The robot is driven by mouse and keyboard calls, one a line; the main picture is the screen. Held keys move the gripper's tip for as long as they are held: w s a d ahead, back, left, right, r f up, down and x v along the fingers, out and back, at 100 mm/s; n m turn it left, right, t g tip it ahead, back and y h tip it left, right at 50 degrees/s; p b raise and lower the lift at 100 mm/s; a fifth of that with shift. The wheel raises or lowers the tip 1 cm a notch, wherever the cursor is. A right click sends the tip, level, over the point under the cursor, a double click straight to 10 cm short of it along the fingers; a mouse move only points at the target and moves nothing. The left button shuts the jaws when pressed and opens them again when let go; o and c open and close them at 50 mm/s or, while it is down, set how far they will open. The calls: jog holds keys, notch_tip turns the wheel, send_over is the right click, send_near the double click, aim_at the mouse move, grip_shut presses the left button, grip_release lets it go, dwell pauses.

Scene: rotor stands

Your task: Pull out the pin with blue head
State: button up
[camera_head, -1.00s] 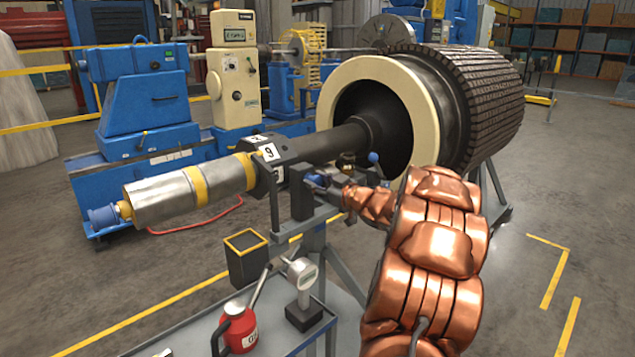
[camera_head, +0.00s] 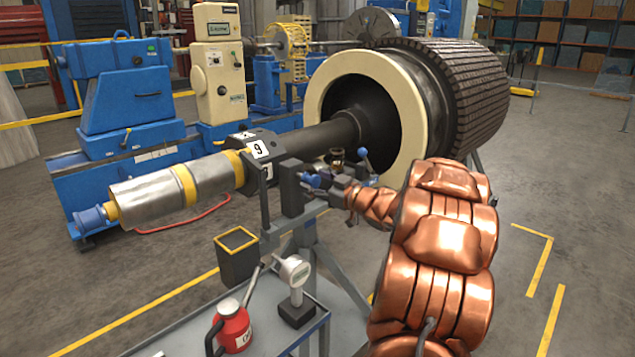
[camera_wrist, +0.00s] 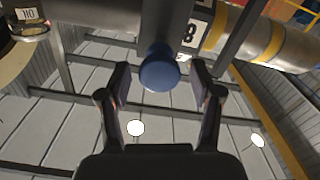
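The pin's round blue head (camera_wrist: 159,72) is in the middle of the wrist view, at the end of a dark bar. My gripper (camera_wrist: 160,78) is open, with one dark finger on each side of the blue head and a visible gap to each. In the head view my gripper (camera_head: 326,186) is small and dark at the end of my copper-coloured arm, beside the dark stand block (camera_head: 292,187). A blue part (camera_head: 310,180) shows there between the block and my fingers, partly hidden. The pin's shank is hidden.
A blue ball knob on a stem (camera_head: 364,156) stands just behind my gripper. The rotor shaft (camera_head: 310,143) runs close behind the stand. Open floor lies to the right.

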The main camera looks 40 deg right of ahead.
jog(key=s, duration=1.2)
jog(key=shift+d, duration=0.35)
dwell(0.6)
jog(key=w+r+m+g+h+p, duration=0.2)
jog(key=w+r+g+h+p, duration=0.1)
jog(key=w+h, duration=0.25)
jog(key=s+a+m+g+h+p, duration=0.2)
jog(key=a+m+g+p, duration=0.1)
jog(key=a+g, duration=0.4)
jog(key=s+a+f+g+y+p, duration=0.2)
jog(key=s+a+g, duration=0.3)
jog(key=s+a, duration=1)
jog(key=s+a+f+n+g+y+p, duration=0.1)
jog(key=s+a+f+g+y+p, duration=0.1)
jog(key=s+a, duration=1.3)
jog(key=a+g+y+p, duration=0.1)
jog(key=a+g+y, duration=0.1)
jog(key=a, duration=0.1)
jog(key=shift+g, duration=0.4)
